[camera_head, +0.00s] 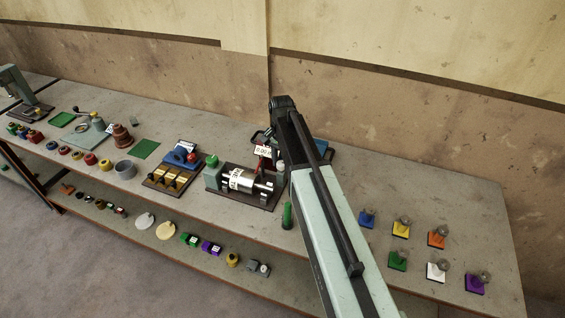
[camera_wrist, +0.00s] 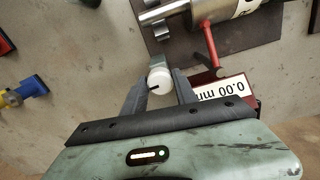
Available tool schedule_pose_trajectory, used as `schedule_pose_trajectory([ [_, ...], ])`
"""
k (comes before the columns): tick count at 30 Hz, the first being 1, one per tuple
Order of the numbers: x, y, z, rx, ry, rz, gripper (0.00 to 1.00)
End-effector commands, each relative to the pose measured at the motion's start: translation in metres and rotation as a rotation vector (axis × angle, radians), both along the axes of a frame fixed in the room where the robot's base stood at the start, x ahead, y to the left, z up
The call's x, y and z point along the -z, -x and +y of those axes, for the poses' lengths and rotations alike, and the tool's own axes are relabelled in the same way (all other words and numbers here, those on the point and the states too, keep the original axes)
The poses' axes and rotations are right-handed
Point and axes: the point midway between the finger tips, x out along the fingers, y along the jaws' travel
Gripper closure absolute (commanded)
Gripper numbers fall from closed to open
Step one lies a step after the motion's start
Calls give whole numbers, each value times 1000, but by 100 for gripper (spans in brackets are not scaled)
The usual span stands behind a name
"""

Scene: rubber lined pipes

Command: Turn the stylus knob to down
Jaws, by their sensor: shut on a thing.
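In the wrist view the stylus knob (camera_wrist: 160,78) is a small white round knob with a short dark line on its face. My gripper (camera_wrist: 159,75) has one finger on each side of it and is shut on it. A red gauge box with a white display (camera_wrist: 222,88) reading 0.00 mm, upside down in this view, stands right of the fingers. In the head view the gauge display (camera_head: 263,151) shows just left of my arm. My fingers are hard to make out there, and I cannot tell the knob clearly.
A shiny labelled roller (camera_head: 248,183) lies on a dark base close to the gauge; a red lever (camera_wrist: 208,45) stands near it. A green cylinder (camera_head: 287,215) stands near the bench front. Several coloured knobbed blocks sit to the right. The bench's back right is clear.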

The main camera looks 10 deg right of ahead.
Motion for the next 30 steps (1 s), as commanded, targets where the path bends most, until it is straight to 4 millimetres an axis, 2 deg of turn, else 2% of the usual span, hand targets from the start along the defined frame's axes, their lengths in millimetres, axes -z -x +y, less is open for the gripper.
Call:
schedule_pose_trajectory([
  [20,0,2,-2,60,3,5,100],
  [21,0,2,-1,60,3,5,58],
  [22,0,2,-1,60,3,5,49],
  [23,0,2,-1,59,3,5,44],
  [30,0,1,-1,59,2,3,44],
])
